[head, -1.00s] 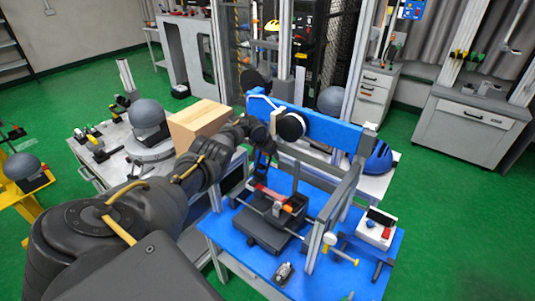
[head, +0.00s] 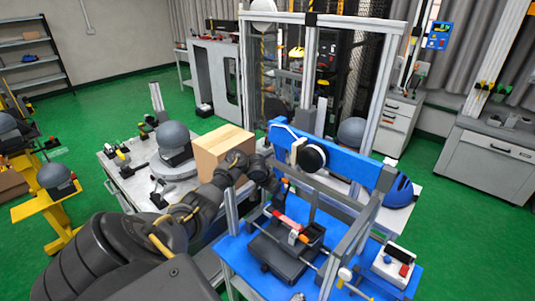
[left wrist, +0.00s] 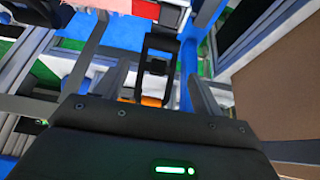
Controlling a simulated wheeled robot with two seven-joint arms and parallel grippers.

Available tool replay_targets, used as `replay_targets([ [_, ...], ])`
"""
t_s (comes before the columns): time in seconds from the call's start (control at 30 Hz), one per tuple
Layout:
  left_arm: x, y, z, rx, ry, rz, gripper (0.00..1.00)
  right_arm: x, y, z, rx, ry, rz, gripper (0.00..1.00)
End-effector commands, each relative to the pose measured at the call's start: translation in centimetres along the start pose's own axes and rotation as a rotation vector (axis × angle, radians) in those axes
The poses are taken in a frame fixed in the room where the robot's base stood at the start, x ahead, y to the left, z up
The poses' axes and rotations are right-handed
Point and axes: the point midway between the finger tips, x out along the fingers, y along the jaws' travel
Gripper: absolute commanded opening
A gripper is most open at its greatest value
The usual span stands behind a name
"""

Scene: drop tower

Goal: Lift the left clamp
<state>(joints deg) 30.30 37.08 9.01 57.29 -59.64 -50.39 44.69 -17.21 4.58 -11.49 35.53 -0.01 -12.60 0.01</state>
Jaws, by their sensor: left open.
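My left gripper (head: 278,182) reaches in from the left to the near side of the blue crossbeam, at the left side of the blue-topped fixture. It is open. In the left wrist view its jaws (left wrist: 160,75) stand either side of a black looped part with orange at its base (left wrist: 152,100), which seems to be the left clamp. I cannot tell whether the jaws touch it. In the head view the clamp is mostly hidden by the gripper. A black base (head: 282,252) with a red bar (head: 290,222) sits on the blue table (head: 240,262). My right gripper is not in view.
Metal posts (head: 352,232) and a blue crossbeam (head: 350,167) stand close around the gripper. A cardboard-coloured box (head: 222,147) and a grey dome (head: 174,137) are on the left bench. A white control box (head: 393,263) sits right.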

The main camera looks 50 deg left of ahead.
Motion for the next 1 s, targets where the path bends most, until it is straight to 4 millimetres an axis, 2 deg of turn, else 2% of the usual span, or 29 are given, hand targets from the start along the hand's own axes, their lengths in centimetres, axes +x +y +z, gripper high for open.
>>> replay_targets([
  [0.1, -0.7, -0.1, 1.4, 0.0, 0.001, -0.001, 0.68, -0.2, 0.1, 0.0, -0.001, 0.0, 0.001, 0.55],
  [0.3, -1.3, -0.1, 2.4, -0.001, 0.001, -0.001, 0.68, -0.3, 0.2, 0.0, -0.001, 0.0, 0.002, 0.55],
  [0.9, -1.3, 0.0, 2.5, 0.0, 0.001, -0.001, 0.68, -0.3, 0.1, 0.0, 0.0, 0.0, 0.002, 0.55],
  [1.0, -0.8, 0.7, 3.2, 0.023, -0.002, -0.012, 0.68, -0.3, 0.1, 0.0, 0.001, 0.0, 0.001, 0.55],
])
